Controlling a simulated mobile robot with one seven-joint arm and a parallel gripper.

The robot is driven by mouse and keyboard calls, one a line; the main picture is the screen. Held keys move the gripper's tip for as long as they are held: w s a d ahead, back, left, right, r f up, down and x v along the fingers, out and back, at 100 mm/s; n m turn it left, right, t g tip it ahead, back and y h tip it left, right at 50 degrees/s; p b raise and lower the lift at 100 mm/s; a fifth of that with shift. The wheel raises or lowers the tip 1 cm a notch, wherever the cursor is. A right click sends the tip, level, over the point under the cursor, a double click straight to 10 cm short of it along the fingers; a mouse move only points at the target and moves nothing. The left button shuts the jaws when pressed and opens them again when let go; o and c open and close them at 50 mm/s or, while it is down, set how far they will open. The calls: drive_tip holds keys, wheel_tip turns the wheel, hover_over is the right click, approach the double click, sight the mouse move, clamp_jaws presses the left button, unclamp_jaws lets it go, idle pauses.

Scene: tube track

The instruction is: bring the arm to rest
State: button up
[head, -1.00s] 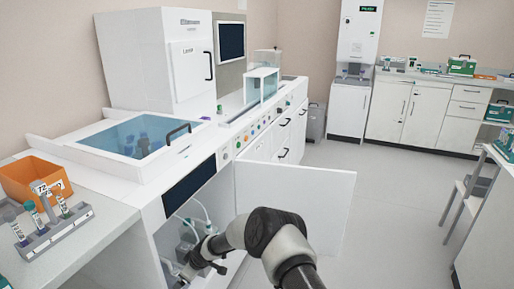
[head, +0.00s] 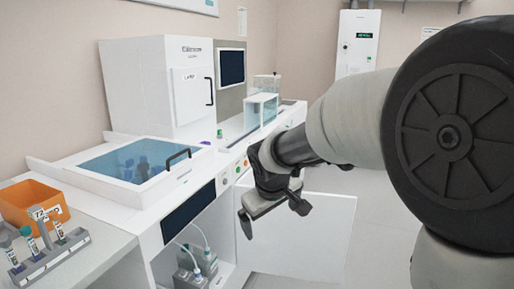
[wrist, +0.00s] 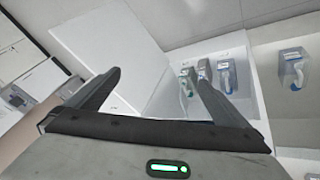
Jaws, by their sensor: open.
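My gripper (head: 272,218) is open and empty. In the head view it hangs in front of the white open cabinet door (head: 310,235), with my arm reaching in from the right. In the wrist view my gripper (wrist: 155,90) shows two dark fingers spread wide apart, with nothing between them. The cabinet door (wrist: 115,45) lies beyond the fingers there. My large arm joint hides the right part of the room in the head view.
The open cabinet holds bottles with tubes (head: 195,268); several bottles (wrist: 228,75) show in the wrist view. Above it stands the white analyser (head: 160,90) with a blue-lidded basin (head: 130,160). An orange bin (head: 32,203) and a tube rack (head: 50,257) stand at left.

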drive_tip(key=s+d+r+m, duration=0.2)
drive_tip(key=s+d+r, duration=0.15)
drive_tip(key=s, duration=0.35)
drive_tip(key=s+d+r+m, duration=0.1)
drive_tip(key=s+d+r, duration=0.25)
drive_tip(key=s, duration=0.35)
drive_tip(key=s+d+f+m, duration=0.2)
drive_tip(key=s+d+m, duration=0.15)
drive_tip(key=s, duration=0.95)
wheel_tip(320, 180, up, 26)
drive_tip(key=p, duration=2.5)
drive_tip(key=shift+p, duration=0.4)
drive_tip(key=shift+w+a+f, duration=0.1)
drive_tip(key=shift+a, duration=0.15)
